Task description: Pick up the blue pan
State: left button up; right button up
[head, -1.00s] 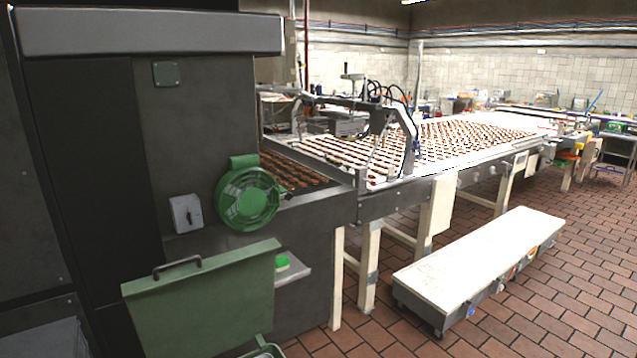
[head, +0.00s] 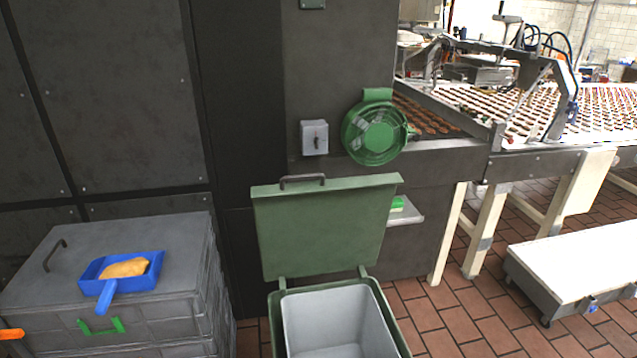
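The blue pan (head: 153,277) lies on top of a grey lidded box at the lower left of the head view. It is a shallow dustpan shape with its handle pointing toward me. A tan, bread-like piece (head: 124,267) rests in it. Neither of my grippers shows in the head view.
The grey box (head: 180,240) has a dark handle on its lid. To its right stands a green bin (head: 326,225) with its lid raised and a grey inside. Behind are dark machine panels and a conveyor. A white-topped low cart (head: 590,252) is at right. An orange object (head: 11,334) shows at the left edge.

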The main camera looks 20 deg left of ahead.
aim_at(105, 277)
jog(key=u, duration=1.95)
jog(key=k+z, duration=0.15)
jog(key=z, duration=1.15)
jog(key=u, duration=1.3)
